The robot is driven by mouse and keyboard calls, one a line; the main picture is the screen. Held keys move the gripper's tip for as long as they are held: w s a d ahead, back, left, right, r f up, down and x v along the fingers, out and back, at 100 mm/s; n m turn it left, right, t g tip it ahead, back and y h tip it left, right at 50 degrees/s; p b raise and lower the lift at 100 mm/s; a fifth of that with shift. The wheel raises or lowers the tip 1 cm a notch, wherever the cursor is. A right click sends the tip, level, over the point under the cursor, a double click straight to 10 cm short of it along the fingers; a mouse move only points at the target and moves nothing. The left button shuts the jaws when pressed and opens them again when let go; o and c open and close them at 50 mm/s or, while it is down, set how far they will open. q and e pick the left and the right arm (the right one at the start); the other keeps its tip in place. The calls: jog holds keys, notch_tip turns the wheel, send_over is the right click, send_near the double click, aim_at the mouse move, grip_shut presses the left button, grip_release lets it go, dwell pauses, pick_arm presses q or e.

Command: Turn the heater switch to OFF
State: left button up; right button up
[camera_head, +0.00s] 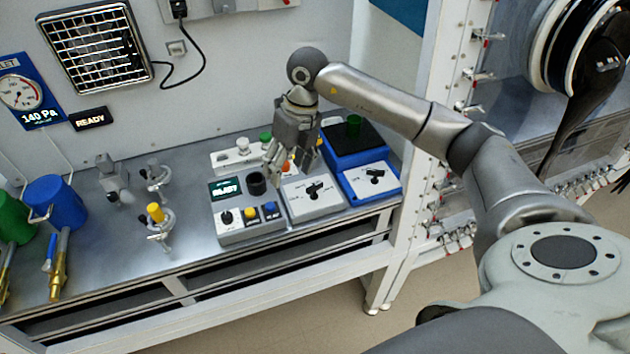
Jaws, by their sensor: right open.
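Two black rotary switches show at the right end of the bench. One (316,190) sits on a grey box, the other (376,178) on the pale panel of a blue unit (352,155) with a dark top. Their lettering is too small to read, so I cannot tell which is the heater switch or where either is set. My right gripper (286,168) is open and points down, above and behind the grey box. My left gripper is not in view.
A control box (250,225) with knobs and a lit display stands left of the grey box. A white box with colored buttons (240,158) is behind it. Small valve fittings (156,215) stand further left. A white frame post (415,150) rises at the bench's right end.

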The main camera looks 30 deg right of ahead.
aim_at(315, 186)
jog(key=d+r+m+h, duration=0.1)
jog(key=d+r+h, duration=0.15)
jog(key=d, duration=0.45)
jog(key=f+p, duration=0.1)
jog(key=f, duration=0.4)
jog(key=f+p, duration=0.2)
jog(key=f, duration=0.3)
jog(key=shift+s+a+f+p, duration=0.2)
jog(key=shift+f+p, duration=0.1)
jog(key=shift+f, duration=0.4)
jog(key=shift+c, duration=0.5)
jog(key=c, duration=0.9)
